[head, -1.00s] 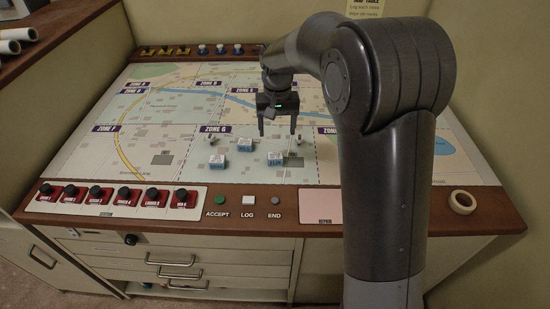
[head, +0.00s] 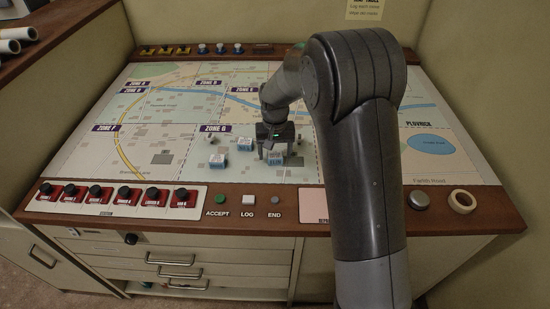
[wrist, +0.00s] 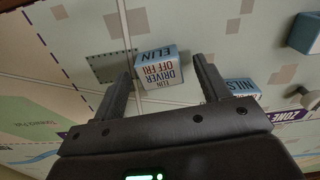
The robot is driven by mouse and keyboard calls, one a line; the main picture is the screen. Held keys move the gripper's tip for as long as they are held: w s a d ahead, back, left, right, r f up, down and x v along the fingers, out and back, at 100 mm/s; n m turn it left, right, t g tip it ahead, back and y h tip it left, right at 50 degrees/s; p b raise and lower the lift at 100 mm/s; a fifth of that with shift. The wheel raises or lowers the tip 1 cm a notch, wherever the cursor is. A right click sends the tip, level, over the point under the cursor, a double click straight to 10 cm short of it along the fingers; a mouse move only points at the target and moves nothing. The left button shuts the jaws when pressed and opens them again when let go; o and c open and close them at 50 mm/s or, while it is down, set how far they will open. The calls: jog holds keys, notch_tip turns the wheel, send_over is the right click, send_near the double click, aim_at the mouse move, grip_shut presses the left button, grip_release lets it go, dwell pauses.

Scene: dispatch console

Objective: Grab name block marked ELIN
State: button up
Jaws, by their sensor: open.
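The ELIN block (wrist: 158,72) is a small blue and white block in the wrist view, its label reading upside down with "DRIVER OFF FRI". It sits on the map board in Zone G. In the head view the ELIN block (head: 275,158) shows partly between my fingers. My gripper (head: 276,153) is open, low over the board, with a finger on either side of the block. In the wrist view my gripper (wrist: 163,68) shows gaps between both fingers and the block. Whether the fingertips touch the board I cannot tell.
The NILS block (wrist: 243,88) is close beside my right finger in the wrist view. In the head view two other blue and white blocks (head: 245,145) (head: 218,160) lie to the left. Small pegs stand nearby. A tape roll (head: 462,201) lies on the front right ledge.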

jog(key=shift+c, duration=0.6)
jog(key=c, duration=0.9)
jog(key=shift+c, duration=0.2)
